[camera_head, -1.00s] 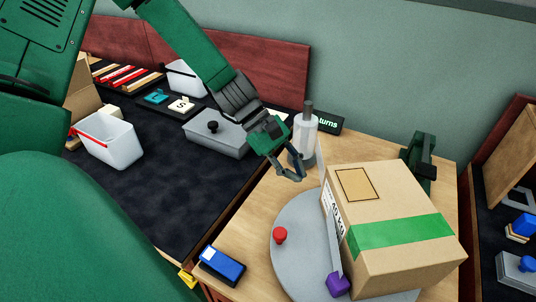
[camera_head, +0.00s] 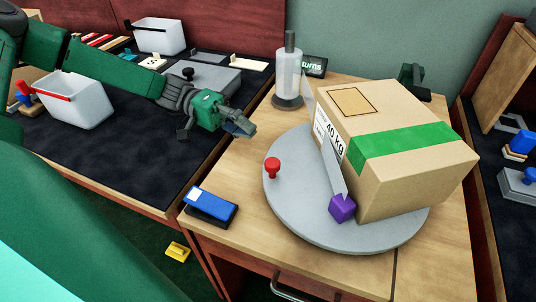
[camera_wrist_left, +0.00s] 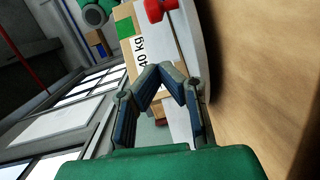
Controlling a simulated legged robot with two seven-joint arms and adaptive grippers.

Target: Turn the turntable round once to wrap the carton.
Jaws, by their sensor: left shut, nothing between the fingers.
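The grey round turntable (camera_head: 300,225) lies on the wooden table. The cardboard carton (camera_head: 410,185) sits on it, with a green band, a brown label and a "40 kg" mark. A clear film sheet runs along the carton's left side to a purple block (camera_head: 342,208). A red knob (camera_head: 272,168) stands on the turntable's left edge; it also shows in the left wrist view (camera_wrist_left: 158,8). My left gripper (camera_head: 250,130) is shut and empty, left of the turntable and apart from the knob. Its fingertips meet in the left wrist view (camera_wrist_left: 160,70). My right gripper is not in view.
A film roll on a post (camera_head: 288,75) stands at the table's back left, beside a dark sign (camera_head: 314,66). A blue and black box (camera_head: 210,205) lies at the front left edge. A white bin (camera_head: 75,98) stands on the dark left bench.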

